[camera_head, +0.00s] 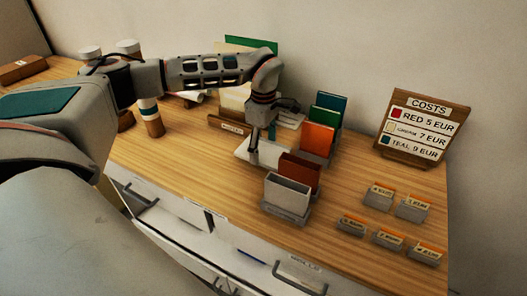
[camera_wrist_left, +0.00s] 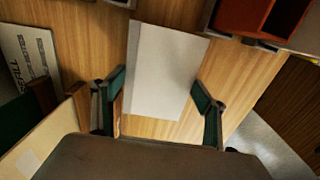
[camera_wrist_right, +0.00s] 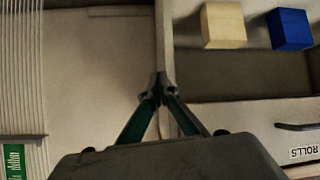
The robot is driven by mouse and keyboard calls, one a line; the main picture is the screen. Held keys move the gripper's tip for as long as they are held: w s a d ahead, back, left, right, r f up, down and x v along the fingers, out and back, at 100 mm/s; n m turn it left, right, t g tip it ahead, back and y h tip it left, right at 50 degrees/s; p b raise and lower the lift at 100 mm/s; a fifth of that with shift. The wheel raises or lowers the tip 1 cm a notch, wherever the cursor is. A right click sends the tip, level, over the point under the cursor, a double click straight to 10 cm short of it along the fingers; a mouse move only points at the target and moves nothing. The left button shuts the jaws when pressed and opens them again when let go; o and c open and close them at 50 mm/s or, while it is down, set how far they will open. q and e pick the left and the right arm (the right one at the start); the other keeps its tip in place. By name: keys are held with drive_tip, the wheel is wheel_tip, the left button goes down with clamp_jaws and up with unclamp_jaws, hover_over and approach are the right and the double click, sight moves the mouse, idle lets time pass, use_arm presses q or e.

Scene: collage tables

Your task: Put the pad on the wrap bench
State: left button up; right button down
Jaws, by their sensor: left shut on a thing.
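A pale grey-white flat pad (camera_head: 268,155) is at my left gripper (camera_head: 255,138), over the middle of the wooden bench (camera_head: 345,178). In the left wrist view the pad (camera_wrist_left: 168,70) lies between the two fingers of my left gripper (camera_wrist_left: 160,98), which is shut on it. I cannot tell whether the pad touches the wood. My right gripper (camera_wrist_right: 158,85) has its fingertips together, with nothing seen between them, over drawer compartments. I cannot see it clearly in the head view.
A grey holder (camera_head: 288,197) and coloured card stands, among them an orange one (camera_head: 317,138), are right of the pad. A costs sign (camera_head: 422,125) stands at back right, with several small labelled blocks (camera_head: 380,195) before it. An open drawer (camera_head: 160,215) juts out in front.

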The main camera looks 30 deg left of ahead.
sight(264, 151)
use_arm(q)
drive_tip(key=shift+f, duration=1.15)
drive_tip(key=shift+f, duration=0.1)
drive_tip(key=o, duration=1.2)
wheel_tip(264, 151, up, 12)
drive_tip(key=shift+r+b, duration=0.1)
drive_tip(key=shift+b, duration=0.3)
